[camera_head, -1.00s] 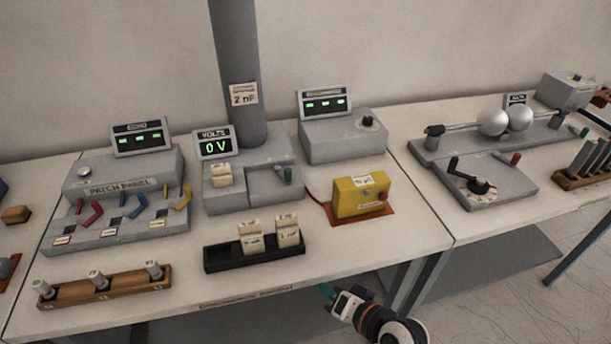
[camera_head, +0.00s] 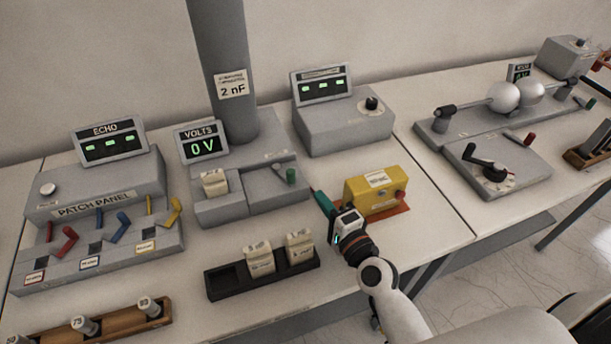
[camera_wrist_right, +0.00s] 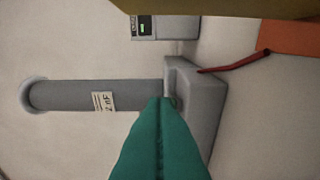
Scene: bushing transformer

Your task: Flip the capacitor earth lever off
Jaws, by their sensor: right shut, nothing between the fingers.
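The capacitor is the tall grey column (camera_head: 218,60) marked 2 nF, on a grey base unit. A short lever with a green knob (camera_head: 291,176) stands up at the right end of that base. My right gripper (camera_head: 320,199) is shut and empty, its teal fingers pointing at the base from the front right, a little short of the green knob. In the right wrist view the shut fingers (camera_wrist_right: 160,105) overlap the grey base (camera_wrist_right: 202,105) and mostly hide the lever area. The column (camera_wrist_right: 75,95) lies sideways there. My left gripper is not in view.
A yellow box (camera_head: 368,193) on a red mat stands right beside my right gripper. A black rack (camera_head: 228,282) with cream blocks is at front left of it. The VOLTS display (camera_head: 204,146) reads 0 V. A patch panel (camera_head: 95,210) is at left.

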